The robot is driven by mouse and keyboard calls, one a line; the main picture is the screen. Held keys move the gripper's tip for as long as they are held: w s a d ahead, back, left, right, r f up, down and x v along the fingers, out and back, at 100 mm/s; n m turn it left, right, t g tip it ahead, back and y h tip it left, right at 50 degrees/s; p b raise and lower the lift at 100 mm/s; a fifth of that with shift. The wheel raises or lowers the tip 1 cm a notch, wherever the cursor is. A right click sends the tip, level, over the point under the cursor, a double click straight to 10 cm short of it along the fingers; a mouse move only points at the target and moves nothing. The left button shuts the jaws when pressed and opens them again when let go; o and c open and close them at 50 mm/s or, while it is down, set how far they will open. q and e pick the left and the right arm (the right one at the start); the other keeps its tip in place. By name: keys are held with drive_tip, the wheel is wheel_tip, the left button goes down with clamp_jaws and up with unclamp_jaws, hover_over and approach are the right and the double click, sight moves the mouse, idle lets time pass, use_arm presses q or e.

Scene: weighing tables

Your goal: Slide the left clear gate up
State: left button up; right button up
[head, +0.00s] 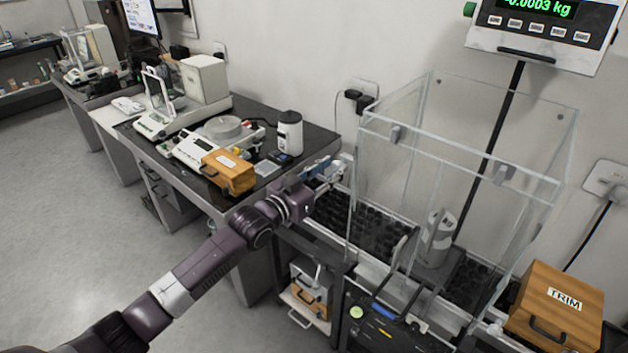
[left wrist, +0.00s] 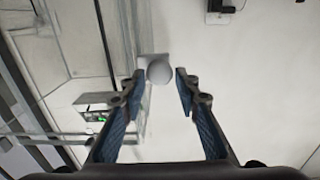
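The clear enclosure (head: 470,110) stands on the right bench, with transparent walls and pale edges. Its left clear side (head: 385,175) faces my left gripper (head: 328,168), which is just left of it in the head view. In the left wrist view, a round grey knob (left wrist: 159,71) on a pale mount shows between the two fingertips of my left gripper (left wrist: 160,88). The fingers are apart, with a gap on both sides of the knob. Whether the knob belongs to the left gate cannot be told for certain. My right gripper is not in view.
A metal canister (head: 438,232) stands inside the enclosure. A wooden TRIM box (head: 556,306) is at lower right. The left bench (head: 318,140) holds a wooden box (head: 228,172), a white jar (head: 289,133) and balances. A display (head: 545,30) stands above the enclosure.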

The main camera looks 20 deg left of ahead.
use_arm(q)
drive_tip(key=v, duration=0.9)
drive_tip(key=shift+s+a+r, duration=0.15)
drive_tip(key=shift+s+r, duration=0.05)
drive_tip(key=shift+s, duration=0.1)
